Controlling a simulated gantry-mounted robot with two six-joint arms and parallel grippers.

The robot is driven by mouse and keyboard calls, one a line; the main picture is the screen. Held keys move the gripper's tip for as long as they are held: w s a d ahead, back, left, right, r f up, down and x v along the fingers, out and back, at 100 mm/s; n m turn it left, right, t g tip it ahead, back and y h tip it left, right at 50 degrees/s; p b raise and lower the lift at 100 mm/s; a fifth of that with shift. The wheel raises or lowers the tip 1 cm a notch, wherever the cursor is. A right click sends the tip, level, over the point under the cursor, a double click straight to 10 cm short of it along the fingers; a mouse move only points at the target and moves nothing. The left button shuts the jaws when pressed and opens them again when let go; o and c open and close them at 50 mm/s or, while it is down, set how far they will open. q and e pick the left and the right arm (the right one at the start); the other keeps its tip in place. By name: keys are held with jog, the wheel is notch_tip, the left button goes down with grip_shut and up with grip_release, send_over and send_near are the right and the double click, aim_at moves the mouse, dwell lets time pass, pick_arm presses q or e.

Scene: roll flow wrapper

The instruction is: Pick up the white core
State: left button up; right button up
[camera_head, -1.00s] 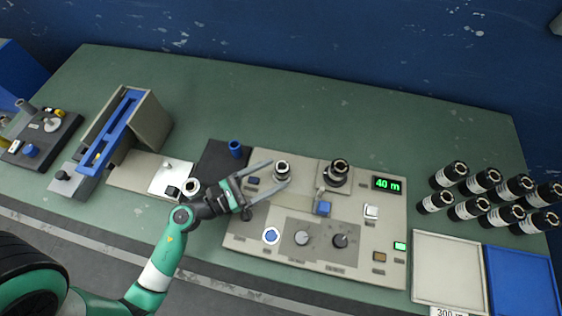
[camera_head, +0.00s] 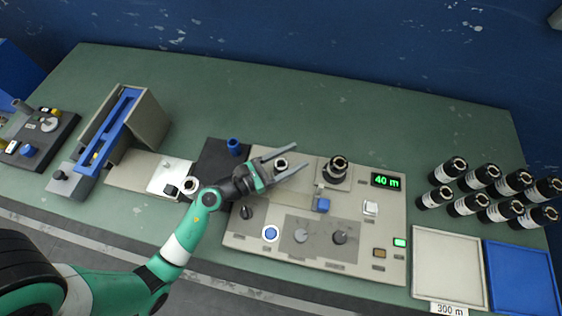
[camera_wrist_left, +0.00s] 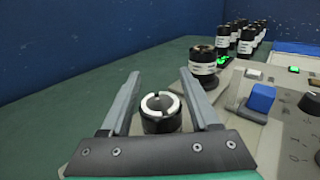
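A white core (camera_head: 281,163) shows as a white ring around a dark spindle on the grey machine panel (camera_head: 340,215). In the left wrist view the white ring (camera_wrist_left: 160,104) sits at the top of a black cylinder. My left gripper (camera_head: 301,156) is open, with one finger on each side of the core; its fingers also show in the left wrist view (camera_wrist_left: 160,75), with gaps between them and the core. Whether the fingers are level with the core or above it I cannot tell. Another white ring (camera_head: 190,184) is left of my gripper. My right gripper is not in view.
A black roll (camera_head: 337,167) stands on a second spindle to the right. A blue block (camera_head: 323,204) and knobs (camera_head: 340,236) are in front. Several black rolls (camera_head: 480,178), a white tray (camera_head: 448,262) and a blue tray (camera_head: 522,275) are at the right. The back of the table is clear.

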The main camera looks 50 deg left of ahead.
pick_arm(q)
grip_shut()
jog(key=shift+r+p, duration=0.45)
jog(key=shift+r, duration=0.05)
jog(key=s+d+r+p, duration=0.9)
jog(key=r+p, duration=0.3)
jog(key=p, duration=0.3)
jog(key=shift+s+d, duration=0.3)
jog(key=shift+d, duration=0.35)
